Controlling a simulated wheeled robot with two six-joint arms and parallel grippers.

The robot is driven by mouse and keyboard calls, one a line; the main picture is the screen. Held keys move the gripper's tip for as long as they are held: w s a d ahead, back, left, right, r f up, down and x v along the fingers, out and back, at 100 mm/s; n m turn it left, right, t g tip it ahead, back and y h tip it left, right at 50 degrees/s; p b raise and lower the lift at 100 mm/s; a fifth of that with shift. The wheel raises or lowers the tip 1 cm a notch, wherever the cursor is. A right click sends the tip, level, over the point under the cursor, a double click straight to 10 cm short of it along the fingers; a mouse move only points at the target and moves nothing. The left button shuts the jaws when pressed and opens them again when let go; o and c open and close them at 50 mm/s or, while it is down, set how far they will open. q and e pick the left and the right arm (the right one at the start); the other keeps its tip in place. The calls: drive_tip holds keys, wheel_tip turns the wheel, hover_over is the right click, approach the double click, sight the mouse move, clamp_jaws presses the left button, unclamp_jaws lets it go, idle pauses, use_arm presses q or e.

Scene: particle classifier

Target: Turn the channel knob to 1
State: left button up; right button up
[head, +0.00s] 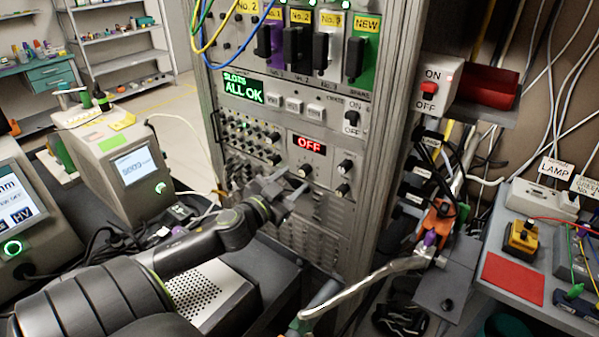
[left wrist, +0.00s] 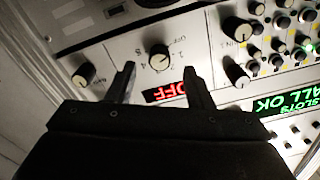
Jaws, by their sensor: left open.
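The channel knob (head: 305,170) is a small black dial with a pale cap on the grey rack panel, under a red display (head: 309,145) that reads OFF. In the left wrist view the knob (left wrist: 160,57) has a printed scale around it, with OFF at one end and numbers around the rest. The display (left wrist: 168,91) shows there too. My left gripper (head: 285,186) is open in front of the panel. In the left wrist view its two fingertips (left wrist: 160,67) lie on either side of the knob's line; contact is not visible.
Other knobs (head: 345,167) sit close to the right, and rows of small knobs (head: 255,140) to the left. A green ALL OK display (head: 243,90) is above. A red ON/OFF switch box (head: 430,85) and cables stand right of the rack.

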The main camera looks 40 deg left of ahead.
sight(302, 173)
use_arm(q)
drive_tip(key=shift+w+a+p, duration=0.2)
drive_tip(key=shift+w+p, duration=0.3)
drive_tip(key=shift+w, duration=1.45)
drive_tip(key=c, duration=1)
